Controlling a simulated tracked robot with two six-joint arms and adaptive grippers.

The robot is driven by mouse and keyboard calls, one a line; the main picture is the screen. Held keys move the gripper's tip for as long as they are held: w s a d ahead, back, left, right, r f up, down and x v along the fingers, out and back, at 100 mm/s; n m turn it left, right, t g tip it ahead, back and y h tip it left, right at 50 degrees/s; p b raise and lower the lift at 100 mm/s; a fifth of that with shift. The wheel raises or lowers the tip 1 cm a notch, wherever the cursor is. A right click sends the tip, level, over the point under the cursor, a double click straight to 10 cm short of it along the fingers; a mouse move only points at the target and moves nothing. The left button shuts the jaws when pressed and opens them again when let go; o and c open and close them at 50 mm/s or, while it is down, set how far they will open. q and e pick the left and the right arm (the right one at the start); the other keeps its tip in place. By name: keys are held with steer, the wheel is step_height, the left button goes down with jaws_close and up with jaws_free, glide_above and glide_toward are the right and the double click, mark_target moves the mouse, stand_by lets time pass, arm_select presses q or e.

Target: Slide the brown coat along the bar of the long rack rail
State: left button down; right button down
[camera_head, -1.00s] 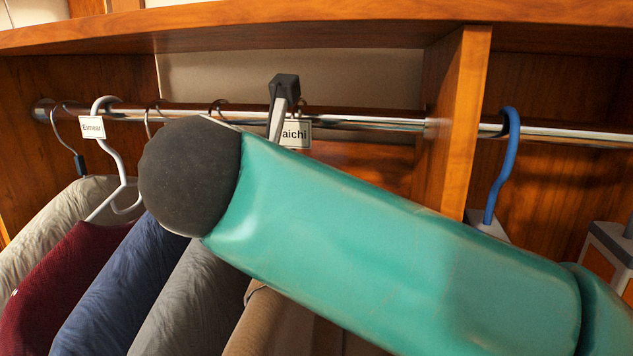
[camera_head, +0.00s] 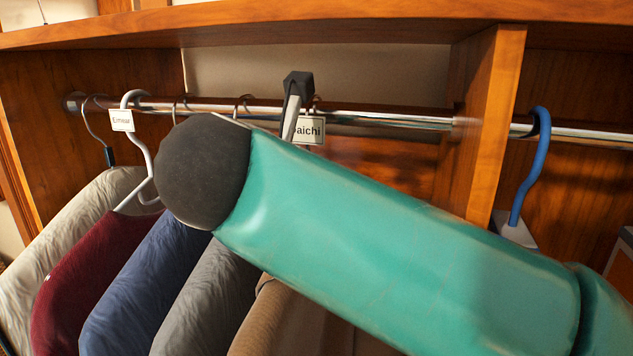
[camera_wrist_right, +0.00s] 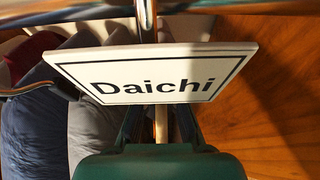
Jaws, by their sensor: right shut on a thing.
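The brown coat (camera_head: 285,322) hangs under the long rack rail (camera_head: 380,119), its upper part hidden behind my green right arm in the head view. A hanger with a white "Daichi" tag (camera_head: 310,130) is on the rail; the tag fills the middle of the wrist view (camera_wrist_right: 150,75). My right gripper (camera_head: 298,88) is at this hanger, beside the tag. One dark-tipped finger shows; the rest is behind my arm. It is shut on the hanger just below the rail. My left gripper is in neither view.
Grey (camera_head: 205,300), blue (camera_head: 140,285), dark red (camera_head: 85,270) and beige (camera_head: 60,235) garments hang to the left. A wooden divider (camera_head: 480,130) stands to the right, with bare rail before it. A blue hanger (camera_head: 540,150) hangs beyond it.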

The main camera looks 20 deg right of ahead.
steer(key=shift+r, duration=0.1)
steer(key=c, duration=1.2)
jaws_free()
